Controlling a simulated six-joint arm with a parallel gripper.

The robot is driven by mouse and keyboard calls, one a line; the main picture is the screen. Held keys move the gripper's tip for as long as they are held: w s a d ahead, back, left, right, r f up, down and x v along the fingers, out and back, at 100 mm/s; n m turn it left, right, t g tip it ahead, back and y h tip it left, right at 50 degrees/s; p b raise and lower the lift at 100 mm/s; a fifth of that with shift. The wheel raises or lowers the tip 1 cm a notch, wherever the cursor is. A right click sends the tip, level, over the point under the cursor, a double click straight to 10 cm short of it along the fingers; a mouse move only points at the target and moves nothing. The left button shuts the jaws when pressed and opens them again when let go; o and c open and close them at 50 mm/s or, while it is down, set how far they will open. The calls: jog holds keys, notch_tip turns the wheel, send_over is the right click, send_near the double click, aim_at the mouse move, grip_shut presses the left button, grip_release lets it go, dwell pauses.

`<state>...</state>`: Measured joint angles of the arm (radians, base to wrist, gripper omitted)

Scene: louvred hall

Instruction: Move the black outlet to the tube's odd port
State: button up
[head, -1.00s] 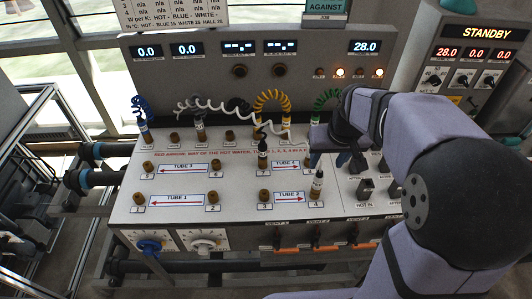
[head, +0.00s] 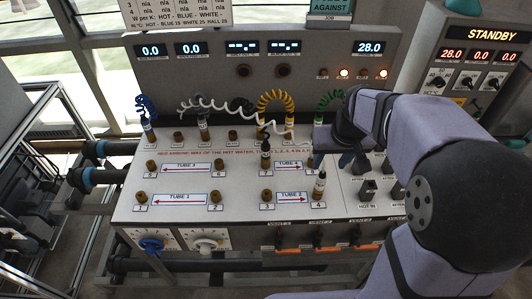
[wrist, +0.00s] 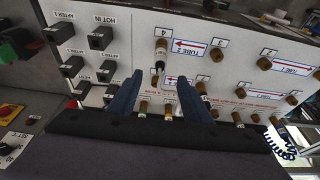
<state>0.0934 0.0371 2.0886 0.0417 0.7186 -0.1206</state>
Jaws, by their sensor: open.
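My gripper (head: 335,160) is open and empty above the right part of the sloping port panel (head: 235,215). In the wrist view its two blue fingers (wrist: 160,95) stand apart. A dark plug with a pale band stands upright in port 4 of tube 2 (head: 319,187); in the wrist view this plug (wrist: 160,55) shows beyond and between the fingertips. Another dark plug (head: 265,150) stands left of the TUBE 4 label. A dark coil (head: 238,104) lies behind the white coiled hose (head: 205,105); I cannot tell which plug it ends in. Port 3 of tube 2 (head: 266,196) is bare brass.
Blue (head: 144,103), yellow (head: 275,98) and green (head: 329,99) coiled hoses arch along the back. Tube 1's ports (head: 141,197) and tube 3's ports (head: 151,165) are bare. Square sockets (head: 368,187) stand right of my gripper. Orange-handled valves (head: 317,240) line the front.

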jog(key=shift+w, duration=0.1)
jog(key=n+g+h+p, duration=0.15)
jog(key=n+p, duration=0.55)
jog(key=n, duration=2)
send_over(264, 147)
jog(key=s+a, duration=0.2)
jog(key=s+x, duration=0.1)
jog(key=x, duration=0.3)
jog(key=shift+t+h, duration=0.25)
jog(key=shift+h, duration=0.2)
jog(key=b+x, duration=0.1)
jog(key=x, duration=0.1)
jog(key=b+x, duration=0.3)
jog(key=b, duration=0.1)
jog(key=shift+w+f, duration=0.35)
jog(key=shift+w, duration=0.05)
jog(key=shift+b+x, duration=0.6)
jog(key=shift+x, duration=1.4)
jog(key=shift+w, duration=0.1)
jog(key=shift+p, duration=0.3)
